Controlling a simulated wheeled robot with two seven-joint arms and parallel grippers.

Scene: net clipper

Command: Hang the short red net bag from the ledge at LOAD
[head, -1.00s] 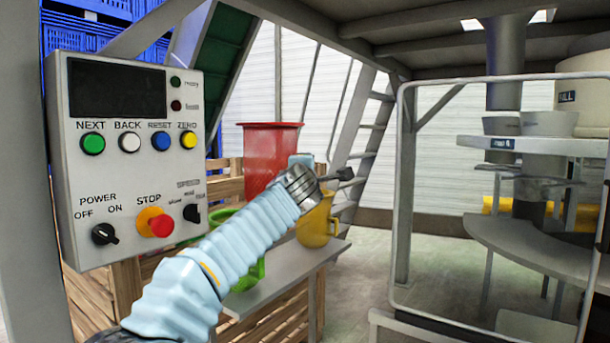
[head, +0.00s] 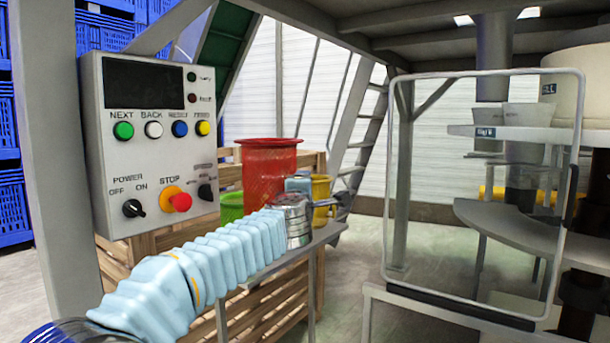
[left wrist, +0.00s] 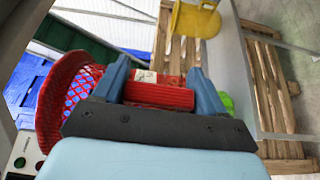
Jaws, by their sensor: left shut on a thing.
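The red net bag (head: 268,168) stands above the grey bench, wide rim up, behind my left forearm in the head view. In the left wrist view its open mesh (left wrist: 75,100) spreads to the left. My left gripper (left wrist: 160,78) is shut on a ribbed red part of the bag, between its two blue fingers. In the head view the gripper (head: 322,203) is at the bag's lower right. The bag's bottom is hidden. A grey ledge (head: 540,134) with a small dark sign is at the right; I cannot read the sign. My right gripper is not in view.
A green bag (head: 231,207) and a yellow bag (head: 322,190) are at the bench (head: 325,233). A control panel (head: 150,145) stands close on the left. A clear framed guard (head: 478,180) stands before the ledge. Open floor lies between bench and guard.

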